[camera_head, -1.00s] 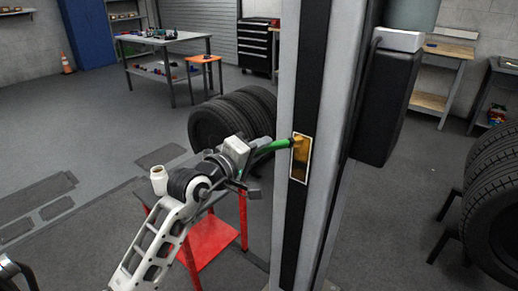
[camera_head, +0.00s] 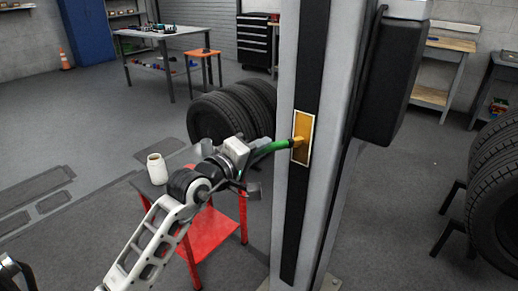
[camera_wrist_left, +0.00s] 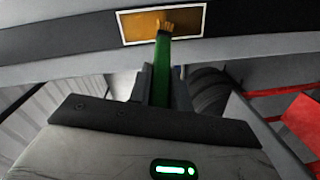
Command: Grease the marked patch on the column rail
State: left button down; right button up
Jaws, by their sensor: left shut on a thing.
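The marked patch (camera_head: 305,124) is an amber rectangle with a pale border on the dark rail (camera_head: 294,205) of the grey column. My left gripper (camera_head: 258,153) is shut on the green handle of a brush (camera_head: 274,146), just left of the column. The brush's tan bristles meet the patch near its middle in the head view; whether they press on it I cannot tell. In the left wrist view the bristles (camera_wrist_left: 165,27) overlap the patch (camera_wrist_left: 136,27), which is amber on the left and darker on the right. My right gripper is not in view.
A white jar (camera_head: 157,169) stands on a red trolley (camera_head: 212,232) left of the column, under my left arm. Tyres (camera_head: 215,118) stand behind it, and more tyres (camera_head: 497,205) at the right. A black box (camera_head: 392,95) hangs on the column's right side.

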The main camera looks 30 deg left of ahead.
pick_arm(q)
notch_tip(320, 180, down, 7)
jog(key=b, duration=0.6)
dwell(0.3)
jog(key=shift+s+a+b, duration=0.2)
jog(key=shift+s+b, duration=0.05)
jog(key=shift+s, duration=1.25)
jog(key=shift+s+a+b, duration=0.2)
jog(key=shift+s, duration=1.25)
